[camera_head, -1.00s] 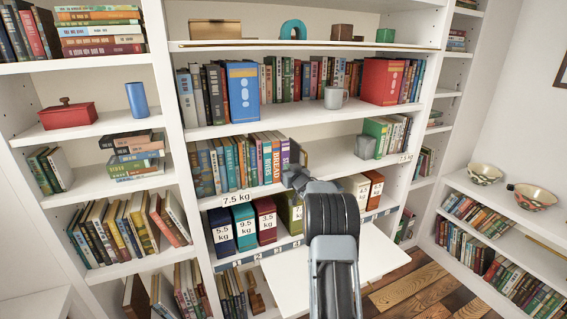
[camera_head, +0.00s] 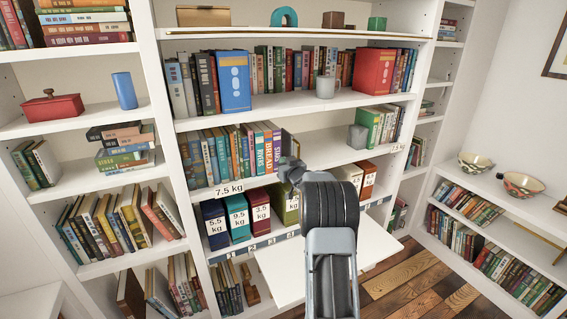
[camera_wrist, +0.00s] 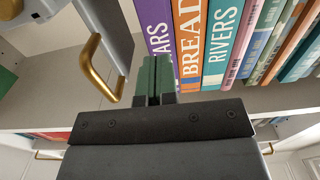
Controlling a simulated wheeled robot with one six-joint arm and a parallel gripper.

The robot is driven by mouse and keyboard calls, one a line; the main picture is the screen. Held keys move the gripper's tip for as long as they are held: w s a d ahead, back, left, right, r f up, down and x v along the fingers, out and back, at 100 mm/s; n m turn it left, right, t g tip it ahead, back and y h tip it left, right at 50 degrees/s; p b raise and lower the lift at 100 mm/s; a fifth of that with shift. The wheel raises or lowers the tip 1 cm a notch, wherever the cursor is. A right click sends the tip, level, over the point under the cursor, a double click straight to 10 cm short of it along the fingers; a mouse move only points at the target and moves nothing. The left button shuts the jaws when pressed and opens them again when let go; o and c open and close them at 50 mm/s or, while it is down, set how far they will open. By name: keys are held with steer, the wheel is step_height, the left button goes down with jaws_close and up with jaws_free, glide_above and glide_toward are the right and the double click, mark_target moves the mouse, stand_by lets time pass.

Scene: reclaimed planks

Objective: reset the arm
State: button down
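My arm rises from the bottom middle of the head view, and its gripper (camera_head: 290,172) is in front of the middle bookcase, at the height of the shelf edge below the upright books. The arm's dark joint hides part of the shelf behind it. In the wrist view the two narrow green fingers (camera_wrist: 155,75) lie side by side with only a thin dark line between them. I see nothing held between them. The book spines STARS, BREAD (camera_wrist: 190,40) and RIVERS (camera_wrist: 228,40) are close beyond the fingertips; I cannot tell the exact gap.
Boxes marked in kg (camera_head: 238,217) stand on the shelf below, with an olive box (camera_head: 285,203) right by the gripper. A white board (camera_head: 285,270) juts out beneath my arm. A grey panel with a brass handle (camera_wrist: 97,70) is close in the wrist view. Bowls (camera_head: 522,186) stand at right.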

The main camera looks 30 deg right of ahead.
steer(key=shift+s, duration=0.2)
stand_by(0.3)
steer(key=s+f+m+g+h, duration=0.2)
steer(key=s+f+g+h, duration=0.1)
steer(key=s+f+g, duration=0.65)
steer(key=s+a+r+n+g+y, duration=0.2)
steer(key=s+a+r, duration=0.1)
steer(key=s+a, duration=1)
steer(key=s+a+r+n+g+y, duration=0.1)
steer(key=s+a+r+g+y, duration=0.1)
steer(key=s+a, duration=1.1)
steer(key=a+r+y, duration=0.1)
steer(key=a, duration=0.3)
steer(key=shift+s+a+n+y, duration=0.2)
steer(key=shift+a+n+y, duration=0.1)
steer(key=shift+a+n, duration=0.1)
